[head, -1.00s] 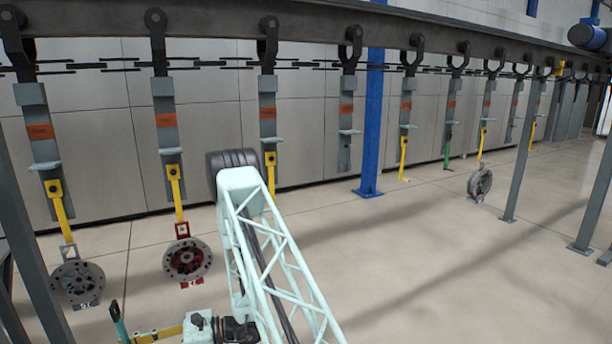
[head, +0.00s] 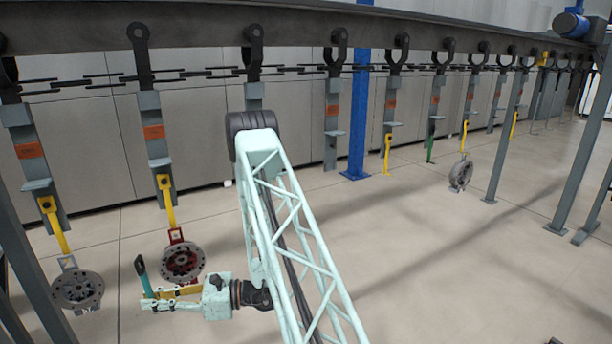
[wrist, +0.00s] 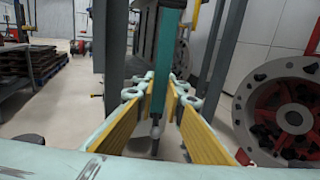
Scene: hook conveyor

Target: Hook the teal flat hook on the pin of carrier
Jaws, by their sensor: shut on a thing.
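The teal flat hook (head: 144,281) stands nearly upright in the jaws of my gripper (head: 160,297), low at the left in the head view. Its tip is dark. In the wrist view the teal hook (wrist: 168,50) rises between the yellow jaw pads of my gripper (wrist: 160,98), its top out of frame. Several grey carriers with orange labels hang from the rail. One carrier (head: 332,150), left of the blue column, shows no hook below it. The carrier (head: 254,97) behind my arm is mostly hidden. The pins are too small to make out clearly.
Yellow hooks (head: 168,203) hang on the left carriers, with a red-centred disc (head: 181,262) and a grey disc (head: 77,289) below. The red disc (wrist: 290,115) is close at right in the wrist view. A blue column (head: 359,120) and grey posts (head: 505,130) stand right.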

